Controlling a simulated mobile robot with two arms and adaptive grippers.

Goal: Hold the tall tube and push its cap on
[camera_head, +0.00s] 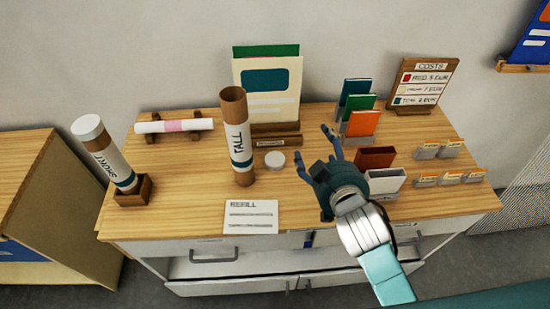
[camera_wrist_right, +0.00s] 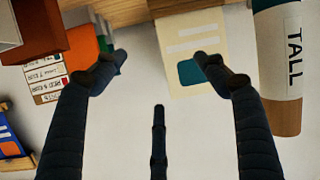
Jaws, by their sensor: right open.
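The tall tube (camera_head: 240,145), white with a brown top and base and a "TALL" label, stands upright on the wooden table with its top end uncapped. It also shows upside down at the right edge of the right wrist view (camera_wrist_right: 287,55). A round white cap (camera_head: 275,159) lies on the table just right of the tube's lower part. My right gripper (camera_head: 315,147) is open and empty, above the table to the right of the cap and apart from the tube. Its spread fingers show in the right wrist view (camera_wrist_right: 161,60). My left gripper is not in view.
A capped short tube (camera_head: 104,155) leans in a wooden holder (camera_head: 132,192) at left. A "REFILL" card (camera_head: 251,216) lies in front. A rolled paper (camera_head: 174,126), a display board (camera_head: 268,90), booklets (camera_head: 364,123) and small boxes (camera_head: 376,158) crowd the back and right.

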